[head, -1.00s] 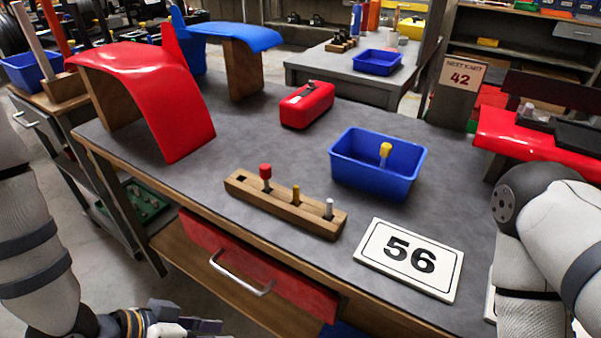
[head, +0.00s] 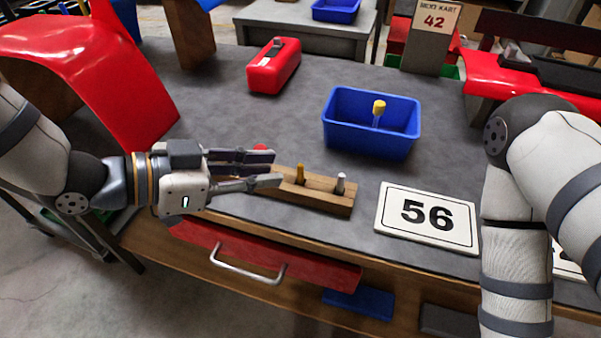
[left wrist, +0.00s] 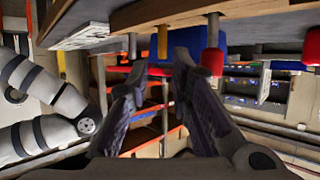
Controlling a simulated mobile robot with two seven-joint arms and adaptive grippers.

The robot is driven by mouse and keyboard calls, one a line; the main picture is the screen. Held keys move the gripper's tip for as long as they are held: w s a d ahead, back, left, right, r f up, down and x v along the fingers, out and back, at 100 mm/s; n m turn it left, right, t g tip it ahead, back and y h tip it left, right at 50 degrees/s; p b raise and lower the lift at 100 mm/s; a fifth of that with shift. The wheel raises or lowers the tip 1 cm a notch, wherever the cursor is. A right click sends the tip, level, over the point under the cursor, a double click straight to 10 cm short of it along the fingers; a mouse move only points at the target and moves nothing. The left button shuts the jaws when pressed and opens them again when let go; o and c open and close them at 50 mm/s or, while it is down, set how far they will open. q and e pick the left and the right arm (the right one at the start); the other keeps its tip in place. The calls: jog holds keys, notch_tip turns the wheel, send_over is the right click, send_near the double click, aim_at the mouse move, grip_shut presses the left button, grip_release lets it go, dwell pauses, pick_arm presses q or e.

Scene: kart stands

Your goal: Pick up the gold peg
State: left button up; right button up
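The gold peg (head: 300,174) stands upright in the middle of a wooden block (head: 325,198) on the grey table. It also shows in the left wrist view (left wrist: 162,42), ahead of the fingers. A silver peg (head: 340,184) stands to its right. A red-headed peg (head: 260,147) is to its left, partly hidden behind my fingers. My left gripper (head: 278,168) is open and empty, its fingers pointing right, with the tips just left of the gold peg. In the left wrist view the fingers (left wrist: 156,68) are spread apart. My right gripper is out of view.
A blue bin (head: 365,145) holding a yellow-headed peg (head: 378,108) stands behind the block. A red toolbox (head: 274,68) and a red curved panel (head: 110,70) are farther back. The table between is clear.

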aim_at(298, 166)
pick_arm(q)
jog(key=x, duration=0.5)
jog(key=shift+w+r, duration=0.15)
jog(key=shift+r, duration=0.05)
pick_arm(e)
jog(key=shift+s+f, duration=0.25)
pick_arm(q)
grip_shut()
